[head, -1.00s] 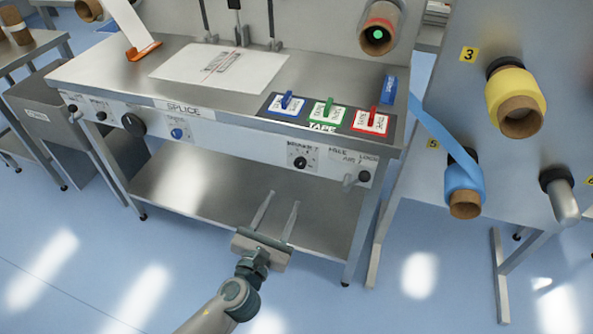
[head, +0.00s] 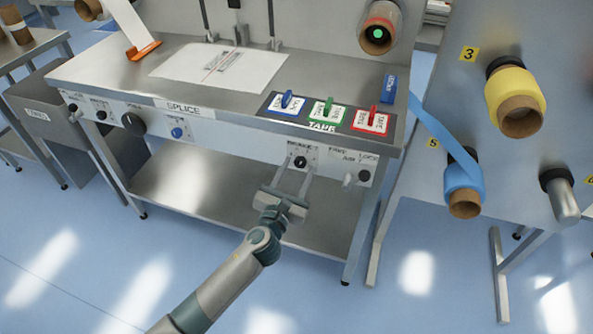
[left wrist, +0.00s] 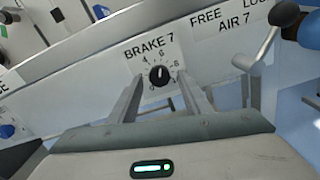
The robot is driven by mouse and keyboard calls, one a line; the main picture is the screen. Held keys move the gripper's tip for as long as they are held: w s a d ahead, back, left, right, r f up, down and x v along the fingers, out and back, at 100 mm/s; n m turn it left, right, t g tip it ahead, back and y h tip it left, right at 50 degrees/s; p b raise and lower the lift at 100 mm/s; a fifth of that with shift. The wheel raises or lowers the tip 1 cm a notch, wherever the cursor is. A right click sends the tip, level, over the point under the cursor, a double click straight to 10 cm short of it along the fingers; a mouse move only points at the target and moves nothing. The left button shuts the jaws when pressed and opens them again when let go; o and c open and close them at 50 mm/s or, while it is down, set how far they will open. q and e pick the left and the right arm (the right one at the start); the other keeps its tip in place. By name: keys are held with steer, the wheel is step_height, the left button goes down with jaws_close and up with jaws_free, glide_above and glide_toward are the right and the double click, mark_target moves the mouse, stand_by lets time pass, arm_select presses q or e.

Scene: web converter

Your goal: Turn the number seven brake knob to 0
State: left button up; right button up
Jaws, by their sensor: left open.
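The brake 7 knob (head: 300,162) is a black round knob on a white dial plate on the front panel of the splice table. In the left wrist view the knob (left wrist: 159,75) sits under the label "BRAKE 7", with numbers around it; its white pointer mark points roughly up. My left gripper (head: 293,172) is open just below and in front of the knob. In the left wrist view its two fingers (left wrist: 160,95) reach up on either side below the knob, apart from each other, with nothing between them. Whether they touch the panel I cannot tell. My right gripper is out of view.
A lever handle (left wrist: 262,50) by the "FREE AIR 7 LOCK" label sticks out right of the knob. The steel tabletop (head: 130,70) overhangs above, and a lower shelf (head: 190,195) lies below. A blue tape roll (head: 462,175) hangs on the right panel.

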arm_select(q)
steer(key=shift+c, duration=0.2)
steer(key=c, duration=1)
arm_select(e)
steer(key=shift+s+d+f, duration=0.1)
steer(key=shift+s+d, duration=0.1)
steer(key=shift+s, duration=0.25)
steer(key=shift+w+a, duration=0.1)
